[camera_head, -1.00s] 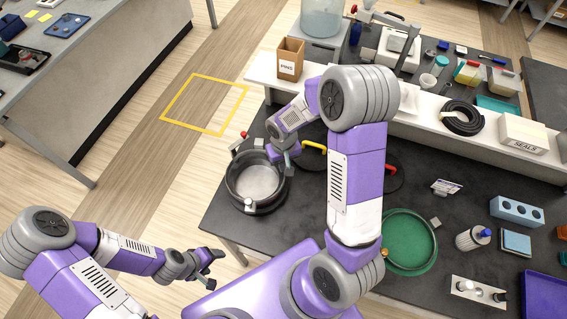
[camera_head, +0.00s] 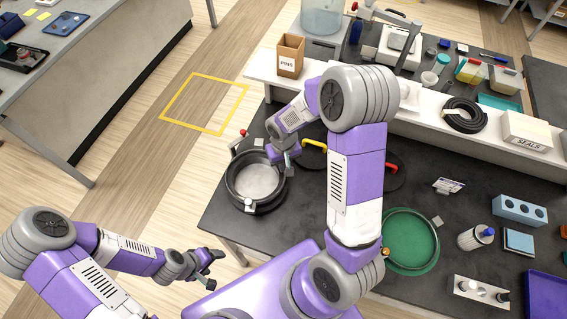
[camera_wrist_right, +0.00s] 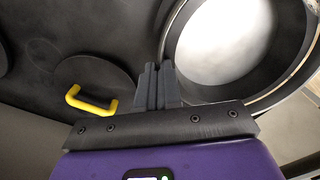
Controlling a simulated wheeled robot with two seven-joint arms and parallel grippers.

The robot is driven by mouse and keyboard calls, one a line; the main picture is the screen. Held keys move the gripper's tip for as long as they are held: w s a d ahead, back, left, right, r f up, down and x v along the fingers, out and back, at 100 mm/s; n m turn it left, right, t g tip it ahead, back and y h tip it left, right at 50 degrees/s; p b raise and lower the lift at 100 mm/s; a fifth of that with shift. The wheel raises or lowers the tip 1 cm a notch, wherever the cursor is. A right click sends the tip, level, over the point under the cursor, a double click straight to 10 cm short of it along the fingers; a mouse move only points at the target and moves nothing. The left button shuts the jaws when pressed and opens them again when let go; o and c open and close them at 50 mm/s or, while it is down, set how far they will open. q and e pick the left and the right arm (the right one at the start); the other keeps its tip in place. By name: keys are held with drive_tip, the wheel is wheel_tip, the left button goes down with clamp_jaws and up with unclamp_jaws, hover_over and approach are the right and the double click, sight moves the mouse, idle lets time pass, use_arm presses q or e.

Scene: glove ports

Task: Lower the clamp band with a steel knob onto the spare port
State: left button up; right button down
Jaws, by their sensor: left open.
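The clamp band (camera_head: 232,194) is a dark ring with a pale steel knob (camera_head: 249,205) at its near side. It lies level around or just over the rim of the spare port (camera_head: 258,180), a round port with a pale inside. Whether it is fully seated is hard to tell. My right gripper (camera_head: 286,160) is at the band's far right edge. In the right wrist view its fingers (camera_wrist_right: 158,82) are close together at the dark rim, seemingly shut on the band; the gripped spot is hidden. My left gripper (camera_head: 209,270) is open and empty, off the bench's front left.
A disc with a yellow handle (camera_head: 314,146) lies right of the port, and a red-handled one (camera_head: 390,169) lies beyond my arm. A red-tipped lever (camera_head: 243,133) stands behind the port. A shelf (camera_head: 420,120) runs along the back.

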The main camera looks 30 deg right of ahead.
drive_tip(key=shift+f, duration=0.25)
drive_tip(key=c, duration=1.2)
unclamp_jaws()
drive_tip(key=shift+c, duration=0.2)
wheel_tip(320, 180, up, 8)
drive_tip(key=shift+f, duration=0.15)
drive_tip(key=shift+f, duration=0.1)
